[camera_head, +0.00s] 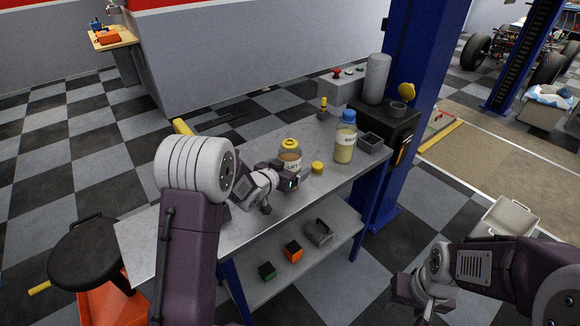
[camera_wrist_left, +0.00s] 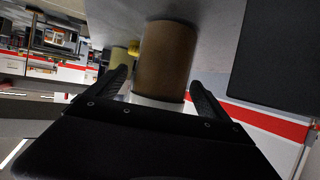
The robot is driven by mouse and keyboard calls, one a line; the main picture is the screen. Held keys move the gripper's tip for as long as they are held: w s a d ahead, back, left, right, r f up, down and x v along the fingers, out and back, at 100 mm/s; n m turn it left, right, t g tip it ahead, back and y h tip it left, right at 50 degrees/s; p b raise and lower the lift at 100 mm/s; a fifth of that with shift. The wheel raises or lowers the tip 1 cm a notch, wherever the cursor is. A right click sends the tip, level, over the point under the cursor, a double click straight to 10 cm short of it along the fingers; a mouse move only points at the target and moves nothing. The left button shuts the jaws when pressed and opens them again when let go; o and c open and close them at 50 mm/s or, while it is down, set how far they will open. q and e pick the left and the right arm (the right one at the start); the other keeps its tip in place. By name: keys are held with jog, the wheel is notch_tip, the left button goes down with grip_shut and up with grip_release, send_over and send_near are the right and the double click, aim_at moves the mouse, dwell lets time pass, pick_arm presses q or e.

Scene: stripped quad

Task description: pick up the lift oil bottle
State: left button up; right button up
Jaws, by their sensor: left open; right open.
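The lift oil bottle (camera_head: 289,160), amber with a yellow cap and a pale label, stands upright on the grey metal bench (camera_head: 255,140). My left gripper (camera_head: 285,183) is low in front of it in the head view and hides part of its lower body. In the left wrist view the brown bottle (camera_wrist_left: 165,58) stands between the two open fingers of my left gripper (camera_wrist_left: 158,80). Contact cannot be told. My right gripper (camera_head: 425,298) is open and empty, low at the right, away from the bench.
A blue-capped bottle (camera_head: 345,140) stands to the right, with a small yellow object (camera_head: 317,168) between. A blue post (camera_head: 408,80) rises behind. The lower shelf (camera_head: 325,255) holds small blocks.

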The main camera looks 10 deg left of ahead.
aim_at(290, 155)
pick_arm(q)
jog(key=shift+s+r, duration=0.1)
jog(key=shift+r, duration=0.05)
jog(key=shift+c, duration=1.2)
grip_shut()
jog(key=shift+r, duration=0.15)
notch_tip(290, 155, up, 4)
jog(key=shift+r+p, duration=0.25)
jog(key=shift+p, duration=0.35)
jog(key=s+d+r+b, duration=0.1)
jog(key=s+d+r, duration=0.5)
jog(key=d, duration=0.3)
jog(key=shift+s+r, duration=0.15)
jog(key=shift+s, duration=0.35)
